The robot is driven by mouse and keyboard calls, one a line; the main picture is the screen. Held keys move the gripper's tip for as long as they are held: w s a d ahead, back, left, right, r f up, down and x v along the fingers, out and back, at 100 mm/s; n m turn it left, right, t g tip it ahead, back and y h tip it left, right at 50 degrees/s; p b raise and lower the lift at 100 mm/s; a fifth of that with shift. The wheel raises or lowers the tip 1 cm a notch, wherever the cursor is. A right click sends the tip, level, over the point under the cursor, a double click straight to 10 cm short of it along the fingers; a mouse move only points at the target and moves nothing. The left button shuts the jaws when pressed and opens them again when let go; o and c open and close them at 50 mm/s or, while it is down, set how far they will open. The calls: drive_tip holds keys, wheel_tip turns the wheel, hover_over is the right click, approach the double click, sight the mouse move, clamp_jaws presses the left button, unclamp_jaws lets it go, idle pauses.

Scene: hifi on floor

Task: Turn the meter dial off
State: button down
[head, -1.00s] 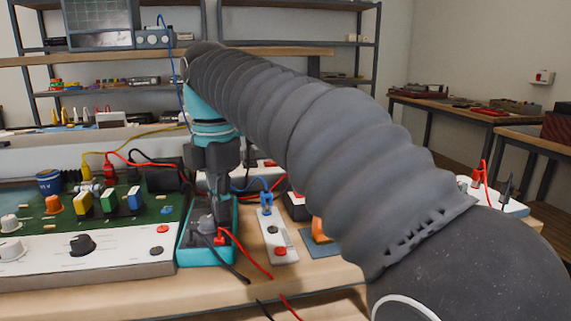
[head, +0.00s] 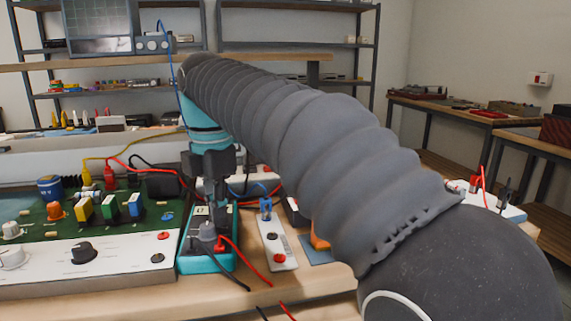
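The meter (head: 191,262) is a teal-cased handheld unit with a dark face, lying on the bench left of centre. Its grey round dial (head: 207,232) shows on the face; its pointer setting is too small to read.
A circuit board panel (head: 95,275) with knobs and coloured parts stands close left of the meter. A white switch strip (head: 272,245) with a blue clip and red button lies close right. Loose leads cross the front bench. My arm covers the bench's right side.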

drive_tip(key=shift+w+a, duration=0.1)
drive_tip(key=shift+w, duration=0.15)
idle(0.3)
drive_tip(key=shift+r, duration=3)
drive_tip(key=shift+d, duration=0.2)
